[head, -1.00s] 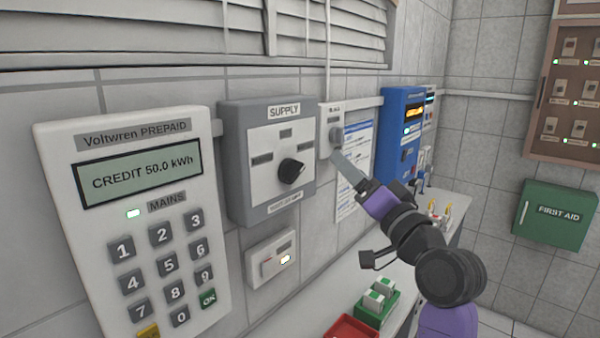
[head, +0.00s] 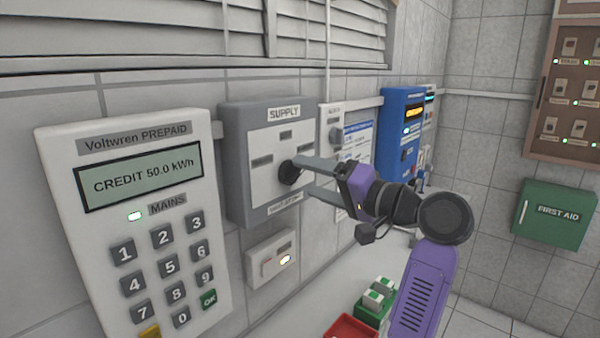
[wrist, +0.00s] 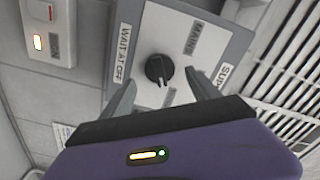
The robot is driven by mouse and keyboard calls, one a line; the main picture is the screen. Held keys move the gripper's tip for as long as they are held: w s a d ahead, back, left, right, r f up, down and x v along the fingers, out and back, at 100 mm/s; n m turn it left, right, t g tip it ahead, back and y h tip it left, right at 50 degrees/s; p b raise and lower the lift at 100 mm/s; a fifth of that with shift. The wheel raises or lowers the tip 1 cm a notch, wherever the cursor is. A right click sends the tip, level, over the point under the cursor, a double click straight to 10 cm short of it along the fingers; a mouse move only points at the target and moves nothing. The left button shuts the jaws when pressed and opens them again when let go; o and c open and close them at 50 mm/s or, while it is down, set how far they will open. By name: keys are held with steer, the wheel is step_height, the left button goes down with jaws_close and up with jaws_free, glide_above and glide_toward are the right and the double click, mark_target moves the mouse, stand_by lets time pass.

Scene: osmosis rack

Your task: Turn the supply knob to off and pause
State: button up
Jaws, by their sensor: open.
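The grey supply box (head: 240,190) is on the wall, labelled SUPPLY at its top, with a white face plate. Its black knob (head: 288,173) is at the middle of the plate. In the wrist view the knob (wrist: 159,70) lies ahead of my gripper (wrist: 165,88), between the two spread fingers. The labels WAIT AT OFF and MAINS show beside the knob there. In the head view my gripper (head: 306,178) is open, one finger above and one below the knob's level. I cannot tell whether a finger touches the knob.
A prepaid meter (head: 215,225) reading CREDIT 50.0 kWh hangs to the left. A small lit switch (head: 271,259) is below the box. A knobbed unit (head: 331,125) and a blue unit (head: 398,150) are to the right. Red (head: 352,327) and green trays (head: 371,311) sit below.

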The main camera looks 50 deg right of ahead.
mark_target(299, 174)
steer(key=shift+w+a, duration=0.1)
steer(key=shift+w, duration=1.7)
steer(key=c, duration=1.4)
